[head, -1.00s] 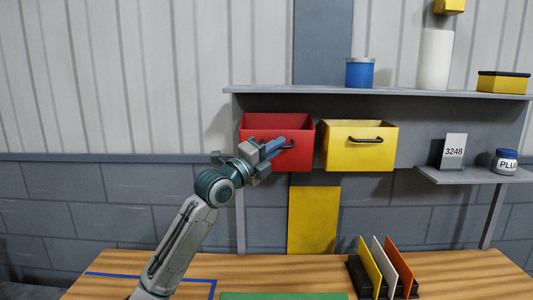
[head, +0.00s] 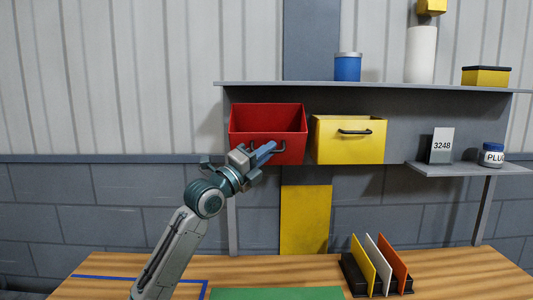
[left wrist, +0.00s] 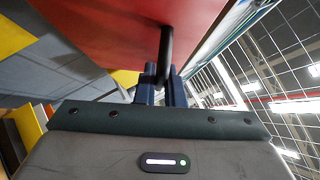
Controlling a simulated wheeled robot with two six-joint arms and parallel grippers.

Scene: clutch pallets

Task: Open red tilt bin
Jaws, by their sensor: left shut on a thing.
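The red tilt bin (head: 290,120) hangs under the shelf in the head view, left of the yellow bin. Its top is open towards me and its front looks tilted outward. Its dark handle (head: 280,150) is on the front, partly hidden by my gripper. My left gripper (head: 266,152) is at this handle. In the left wrist view, the dark handle (left wrist: 166,50) runs between the blue fingers of my left gripper (left wrist: 162,82), which are shut on it. The red front (left wrist: 115,30) fills the top of that view. My right gripper is not in view.
The yellow bin (head: 348,147) is close on the right. The shelf (head: 370,86) above holds a blue tin (head: 347,67), a white cylinder and a yellow box. A small shelf (head: 470,168) holds a 3248 card and a jar. A rack of coloured panels (head: 378,270) stands on the wooden table.

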